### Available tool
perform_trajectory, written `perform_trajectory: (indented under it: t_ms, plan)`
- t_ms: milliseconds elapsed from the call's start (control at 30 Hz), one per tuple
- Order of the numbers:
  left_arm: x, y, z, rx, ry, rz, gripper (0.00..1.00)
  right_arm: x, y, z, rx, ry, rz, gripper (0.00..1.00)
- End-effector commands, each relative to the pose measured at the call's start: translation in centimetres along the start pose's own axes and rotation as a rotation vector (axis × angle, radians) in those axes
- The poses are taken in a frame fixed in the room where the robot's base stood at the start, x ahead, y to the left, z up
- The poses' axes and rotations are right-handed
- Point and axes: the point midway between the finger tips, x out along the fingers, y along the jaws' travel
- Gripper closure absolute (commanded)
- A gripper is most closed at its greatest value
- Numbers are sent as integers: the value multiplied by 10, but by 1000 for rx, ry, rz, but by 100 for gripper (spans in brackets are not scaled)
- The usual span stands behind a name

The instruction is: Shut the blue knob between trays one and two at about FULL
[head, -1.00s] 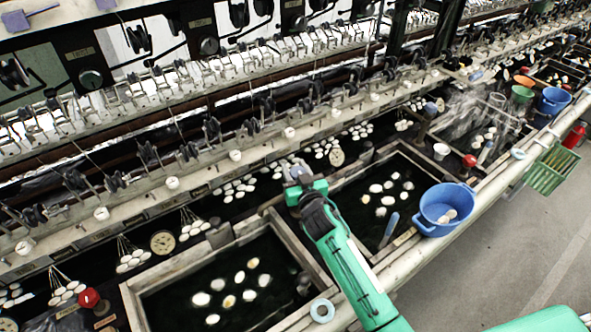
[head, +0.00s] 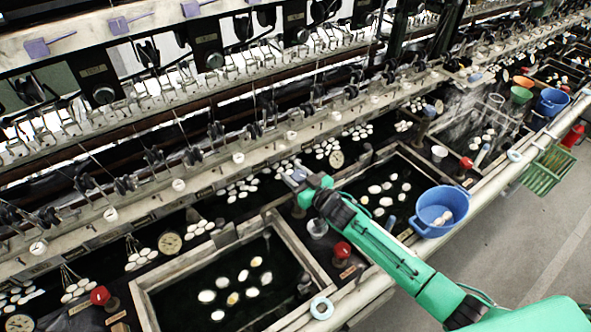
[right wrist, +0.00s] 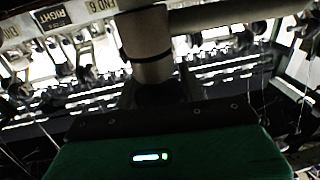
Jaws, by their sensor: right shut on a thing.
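My right gripper (head: 295,176) is at the back end of the strip between the near tray (head: 139,297) and the tray to its right (head: 437,165). Its fingers are shut low at the strip, where the blue knob stands; the knob is hidden behind the fingers and its dial mark cannot be read. The wrist view shows a grey cylinder with a dark band (right wrist: 147,50) ahead of my green gripper body, not a clear knob. My left gripper is not in view.
A red knob (head: 343,249) and a small cup (head: 317,228) are on the same strip, below my forearm. Another red knob (head: 100,295) is at the left. A blue basin (head: 440,212) stands on the front rail, right of my arm. Thread guides line the back.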

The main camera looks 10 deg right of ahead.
Motion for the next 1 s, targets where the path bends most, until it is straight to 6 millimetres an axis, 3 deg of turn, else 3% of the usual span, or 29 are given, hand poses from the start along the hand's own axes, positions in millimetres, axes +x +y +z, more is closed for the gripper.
perform_trajectory:
  t_ms: [333,800,833,933,1000]
  plan:
    - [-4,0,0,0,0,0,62,0,-1,-1,-1,0,-123,82]
    - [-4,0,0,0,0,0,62,0,-2,-1,0,2,-140,82]
    - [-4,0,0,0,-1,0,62,0,-2,-1,0,2,-140,58]
    - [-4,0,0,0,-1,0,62,0,-2,-1,0,2,-140,38]
    - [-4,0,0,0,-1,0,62,0,-2,-1,0,2,-140,38]
